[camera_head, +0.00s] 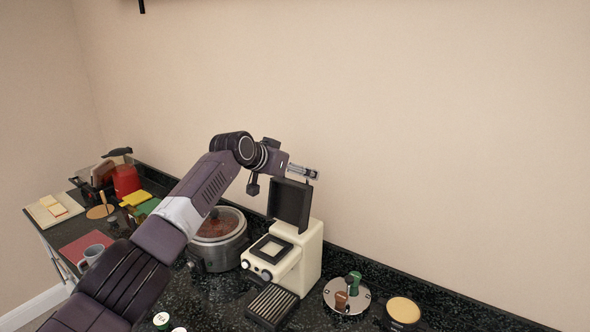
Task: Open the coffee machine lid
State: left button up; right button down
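The cream coffee machine (311,258) stands on the dark counter against the wall. Its black lid (290,204) stands upright, and the square opening with a dark frame (271,250) is exposed on top. My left arm reaches in from the left. My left gripper (311,173) is just above and behind the top edge of the lid. It is small and seen from the side, so I cannot tell whether it touches the lid or is open or shut. My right gripper is out of view.
A slow cooker (218,232) stands left of the machine, partly behind my arm. A slatted black tray (271,305) lies in front. A round stand (345,297) and a tan-topped round item (403,310) sit to the right. A mug (93,253) and red kettle (126,180) are at left.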

pick_arm(q)
jog(key=shift+s+a+r, duration=0.35)
jog(key=shift+s+r, duration=0.1)
jog(key=v, duration=1)
jog(key=shift+s+a, duration=0.15)
jog(key=shift+s, duration=0.05)
